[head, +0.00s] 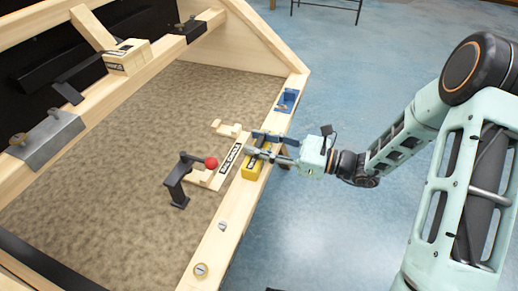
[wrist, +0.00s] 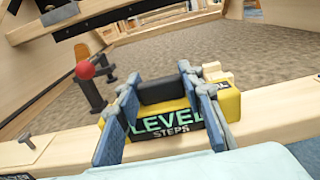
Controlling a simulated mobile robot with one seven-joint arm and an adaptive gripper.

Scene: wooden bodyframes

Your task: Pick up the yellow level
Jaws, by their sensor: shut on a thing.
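The yellow level (head: 251,167) is at the right-hand wooden rail (head: 217,232) of the bodyframe in the head view. In the wrist view the level (wrist: 160,132) shows its yellow ends, a black top part and the words "LEVEL STEPS". My gripper (head: 262,145) reaches in from the right, and its fingers are closed on the level. In the wrist view the blue finger pads of my gripper (wrist: 165,110) stand on both sides of the level's middle. The fingers hide part of it. I cannot tell whether it still touches the rail.
A black lever with a red knob (head: 211,162) stands just left of the level. A labelled wooden piece (head: 229,160) lies beside it. A blue fitting (head: 287,100) sits farther along the rail, and bolts (head: 200,270) nearer. The blue floor (head: 340,230) at right is open.

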